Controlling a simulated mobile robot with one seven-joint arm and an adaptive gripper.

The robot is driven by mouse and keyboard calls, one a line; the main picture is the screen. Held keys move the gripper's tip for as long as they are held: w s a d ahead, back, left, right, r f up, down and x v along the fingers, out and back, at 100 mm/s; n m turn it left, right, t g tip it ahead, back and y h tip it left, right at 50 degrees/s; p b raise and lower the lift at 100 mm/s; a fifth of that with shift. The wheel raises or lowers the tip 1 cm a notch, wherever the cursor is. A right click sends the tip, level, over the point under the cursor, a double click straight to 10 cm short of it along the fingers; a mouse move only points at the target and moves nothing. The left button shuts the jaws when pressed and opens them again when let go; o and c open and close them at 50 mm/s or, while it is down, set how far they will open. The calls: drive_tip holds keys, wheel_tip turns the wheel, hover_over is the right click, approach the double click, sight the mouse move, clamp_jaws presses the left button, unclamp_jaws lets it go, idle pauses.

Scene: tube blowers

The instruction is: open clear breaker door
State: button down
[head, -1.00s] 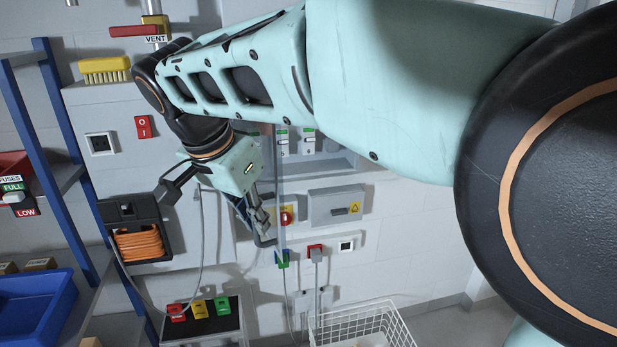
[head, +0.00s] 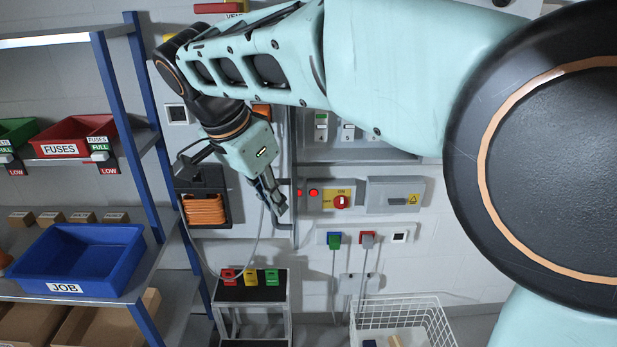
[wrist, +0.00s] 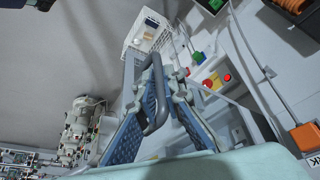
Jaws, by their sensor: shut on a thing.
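The clear breaker door (head: 293,185) shows in the head view as a thin see-through panel with a dark edge, standing nearly edge-on left of the breaker switches (head: 347,132). The switches show uncovered, partly behind my arm. My gripper (head: 274,204) is low at the door's left side. In the wrist view my gripper (wrist: 161,72) is shut on a grey bent door handle (wrist: 159,112), which passes between the two blue-grey fingers. The upper door is hidden behind my arm.
A red rotary switch (head: 341,202) and a grey box (head: 394,195) sit below the breakers. A white wire basket (head: 400,318) and a small stand (head: 250,291) are below. A blue-posted shelf with a blue JOB bin (head: 78,262) stands left.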

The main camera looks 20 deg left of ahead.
drive_tip(key=c, duration=2)
unclamp_jaws()
drive_tip(key=shift+w, duration=0.15)
drive_tip(key=shift+c, duration=0.2)
drive_tip(key=v, duration=1.2)
